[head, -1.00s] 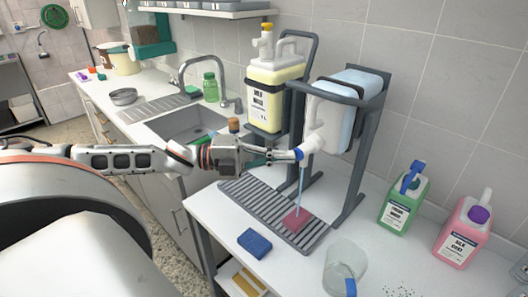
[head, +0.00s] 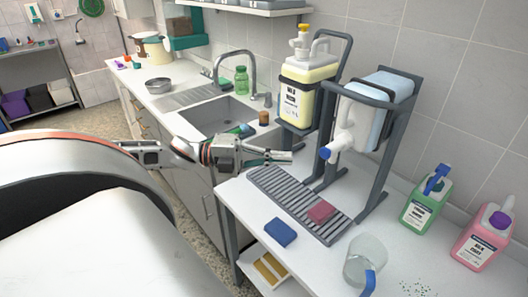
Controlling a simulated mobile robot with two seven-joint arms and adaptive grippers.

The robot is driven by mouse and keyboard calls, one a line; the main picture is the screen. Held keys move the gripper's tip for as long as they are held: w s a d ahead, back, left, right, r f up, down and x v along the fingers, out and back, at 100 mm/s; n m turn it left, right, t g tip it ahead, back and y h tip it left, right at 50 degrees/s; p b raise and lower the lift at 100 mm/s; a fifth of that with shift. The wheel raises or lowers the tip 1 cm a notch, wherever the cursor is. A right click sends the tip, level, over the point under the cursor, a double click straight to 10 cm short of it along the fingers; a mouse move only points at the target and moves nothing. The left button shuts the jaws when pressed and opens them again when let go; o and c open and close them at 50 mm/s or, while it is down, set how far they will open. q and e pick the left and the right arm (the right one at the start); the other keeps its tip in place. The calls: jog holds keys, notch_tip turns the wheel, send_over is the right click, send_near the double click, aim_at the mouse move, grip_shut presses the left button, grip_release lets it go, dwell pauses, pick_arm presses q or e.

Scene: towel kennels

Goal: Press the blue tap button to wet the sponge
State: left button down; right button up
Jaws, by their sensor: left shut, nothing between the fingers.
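The blue tap button (head: 326,154) sits at the end of the white spout on the pale blue water container (head: 383,110), which hangs in a dark metal stand. No water stream shows below the spout. A pink-red sponge (head: 321,212) lies on the grey slatted drip tray (head: 272,186), below the spout. My left gripper (head: 288,157) is shut and empty, to the left of the button and apart from it, above the tray's far end. My right gripper is not in view.
A blue sponge (head: 280,232) and a clear jug (head: 362,262) stand on the table in front of the tray. A yellow jug (head: 303,92) hangs in a stand behind. Green (head: 425,203) and pink (head: 482,235) bottles stand at the right.

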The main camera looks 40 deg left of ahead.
pick_arm(q)
jog(key=shift+v, duration=2.2)
jog(key=shift+f, duration=0.1)
jog(key=a+f+n+t+y, duration=0.3)
jog(key=a+f+n+y, duration=0.1)
jog(key=f+n+y, duration=1)
jog(key=s+d+f+n+g+y, duration=0.4)
jog(key=s+d+f+n+g, duration=0.3)
jog(key=s, duration=0.3)
jog(key=d+f+n+t+h, duration=0.2)
jog(key=d+f+h, duration=0.4)
jog(key=d+f, duration=1)
jog(key=shift+f+n+t, duration=0.4)
jog(key=shift+f, duration=0.5)
